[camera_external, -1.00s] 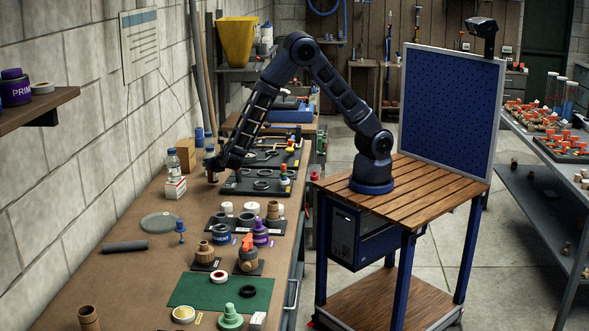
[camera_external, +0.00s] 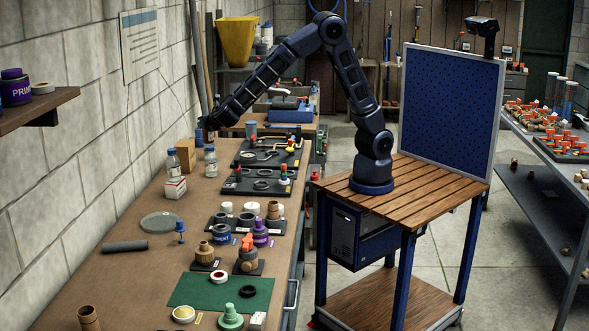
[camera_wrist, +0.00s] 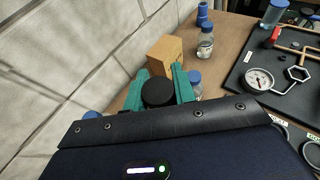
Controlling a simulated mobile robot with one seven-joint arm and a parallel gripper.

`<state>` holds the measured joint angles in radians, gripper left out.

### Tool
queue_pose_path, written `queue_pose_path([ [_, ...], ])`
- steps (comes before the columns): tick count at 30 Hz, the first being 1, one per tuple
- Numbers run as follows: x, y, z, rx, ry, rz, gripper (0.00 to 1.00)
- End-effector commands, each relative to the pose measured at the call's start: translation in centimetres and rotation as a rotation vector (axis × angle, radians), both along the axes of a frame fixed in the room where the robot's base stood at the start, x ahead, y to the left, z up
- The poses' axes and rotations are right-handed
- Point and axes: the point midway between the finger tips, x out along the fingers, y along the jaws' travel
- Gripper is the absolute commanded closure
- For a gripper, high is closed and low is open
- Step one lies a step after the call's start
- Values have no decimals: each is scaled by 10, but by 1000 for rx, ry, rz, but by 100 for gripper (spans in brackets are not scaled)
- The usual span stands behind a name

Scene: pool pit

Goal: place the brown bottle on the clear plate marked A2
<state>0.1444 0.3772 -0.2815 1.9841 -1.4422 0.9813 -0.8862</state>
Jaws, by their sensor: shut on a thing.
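My gripper (camera_wrist: 158,93) has its teal fingers closed on both sides of a round black cap (camera_wrist: 157,91) in the wrist view. The body below this cap is hidden, so its brown colour does not show. In the external view my gripper (camera_external: 205,125) is raised above the far left part of the bench, near the wall, and the held bottle cannot be made out. A flat, greyish, see-through round plate (camera_external: 160,222) lies on the bench, nearer the camera and left of my gripper. No A2 mark is readable on it.
Black tool trays (camera_external: 235,188) lie to the right. A grey cylinder (camera_external: 124,247) and blue stand (camera_external: 180,236) flank the plate.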

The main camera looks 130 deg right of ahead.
Motion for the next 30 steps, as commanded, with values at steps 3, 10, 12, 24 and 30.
queue_pose_path([
  [3, 31, 3, 4, -8, 0, -4, 99],
  [10, 114, 21, 15, -24, -1, -16, 99],
  [12, 139, 30, 17, -25, -2, -16, 99],
  [24, 274, 115, 19, -15, -4, 16, 99],
  [30, 313, 153, 17, -2, -3, 40, 99],
])
